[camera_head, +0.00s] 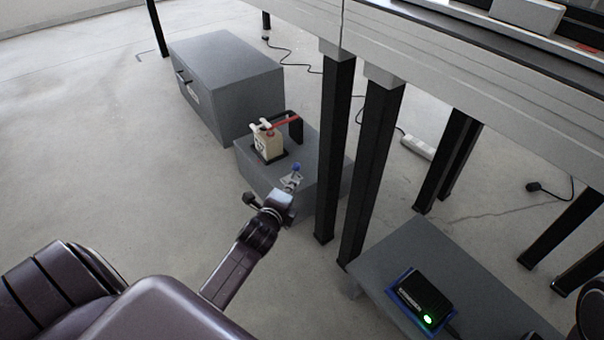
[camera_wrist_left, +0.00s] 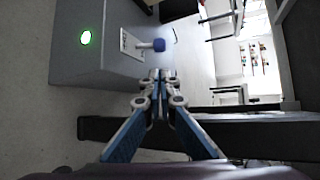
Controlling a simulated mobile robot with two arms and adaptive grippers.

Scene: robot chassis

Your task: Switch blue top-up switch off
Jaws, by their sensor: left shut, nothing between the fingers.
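The blue switch (camera_head: 296,167) is a small blue-tipped lever on a grey box (camera_head: 322,172) on the floor. In the left wrist view the blue switch (camera_wrist_left: 158,45) sticks out to the right from a pale label plate (camera_wrist_left: 131,44) on the box. A green light (camera_wrist_left: 86,37) glows on the same box face. My left gripper (camera_head: 289,188) is close to the switch in the head view. In the wrist view its fingertips (camera_wrist_left: 160,76) are together, empty, and appear just below the switch; contact cannot be told. My right gripper is not in view.
A cream-and-red device (camera_head: 268,144) stands on the box beside the switch. A larger grey cabinet (camera_head: 228,78) is behind. Dark table legs (camera_head: 334,150) rise close on the right. A black unit with a green light (camera_head: 424,296) lies lower right. Floor on the left is clear.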

